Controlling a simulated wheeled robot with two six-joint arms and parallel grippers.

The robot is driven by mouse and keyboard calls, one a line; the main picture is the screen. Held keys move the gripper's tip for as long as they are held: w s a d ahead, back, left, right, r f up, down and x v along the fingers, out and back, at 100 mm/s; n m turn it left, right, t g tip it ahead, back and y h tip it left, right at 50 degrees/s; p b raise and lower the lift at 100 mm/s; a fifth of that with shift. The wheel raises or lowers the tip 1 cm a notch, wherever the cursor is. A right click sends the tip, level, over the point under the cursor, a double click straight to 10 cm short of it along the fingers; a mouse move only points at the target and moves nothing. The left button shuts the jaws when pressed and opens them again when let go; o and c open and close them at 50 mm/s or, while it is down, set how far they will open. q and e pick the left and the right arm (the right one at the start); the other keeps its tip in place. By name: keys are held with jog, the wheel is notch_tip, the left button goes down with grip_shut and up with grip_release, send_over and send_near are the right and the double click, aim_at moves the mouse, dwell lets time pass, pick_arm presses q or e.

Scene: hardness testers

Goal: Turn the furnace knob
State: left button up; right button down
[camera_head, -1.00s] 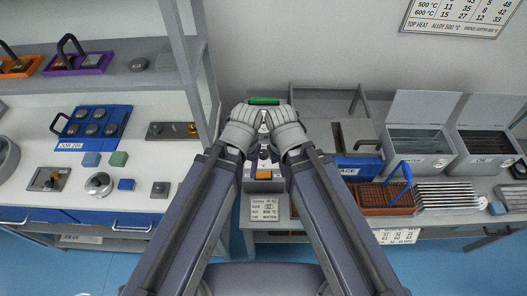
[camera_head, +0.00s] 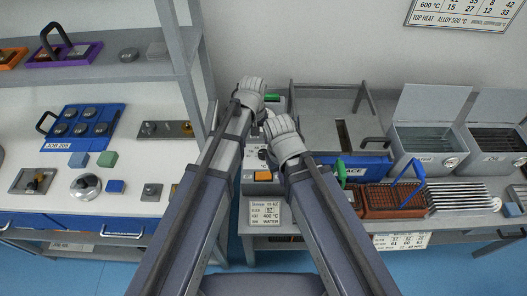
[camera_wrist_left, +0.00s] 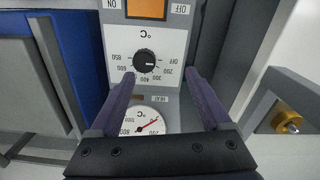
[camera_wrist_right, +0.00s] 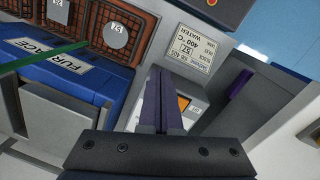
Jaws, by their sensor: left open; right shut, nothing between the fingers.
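The furnace knob (camera_wrist_left: 145,61) is black and round on a white dial plate marked OFF and 200 to 850 °C, below an orange switch (camera_wrist_left: 147,8); its pale pointer mark faces right, but I cannot tell the exact setting. My left gripper (camera_wrist_left: 161,74) is open and empty, its fingers spread toward the dial plate without visible contact with the knob. In the head view my left gripper (camera_head: 256,108) is above the panel. My right gripper (camera_wrist_right: 160,72) is shut and empty, to the right of the panel in the head view (camera_head: 278,128).
A gauge (camera_wrist_left: 143,122) with a red needle is beside the knob. A card (camera_wrist_right: 188,68) reads 400 °C, WATER. The blue furnace front (camera_wrist_right: 55,82), wire basket (camera_head: 388,200) and lidded tanks (camera_head: 425,140) are right; a shelf post (camera_head: 178,70) is close left.

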aim_at(264, 153)
pick_arm(q)
jog(key=d, duration=0.1)
jog(key=w+d, duration=0.1)
jog(key=d, duration=0.1)
jog(key=shift+w, duration=0.1)
jog(key=shift+a, duration=0.1)
jog(key=shift+f, duration=0.2)
pick_arm(e)
jog(key=shift+f, duration=0.15)
pick_arm(q)
notch_tip(264, 153, down, 8)
jog(key=b, duration=0.8)
jog(key=shift+r, duration=0.2)
pick_arm(e)
notch_tip(264, 153, down, 8)
jog(key=shift+r, duration=0.2)
pick_arm(q)
jog(key=shift+r, duration=0.1)
jog(key=shift+c, duration=0.2)
grip_shut()
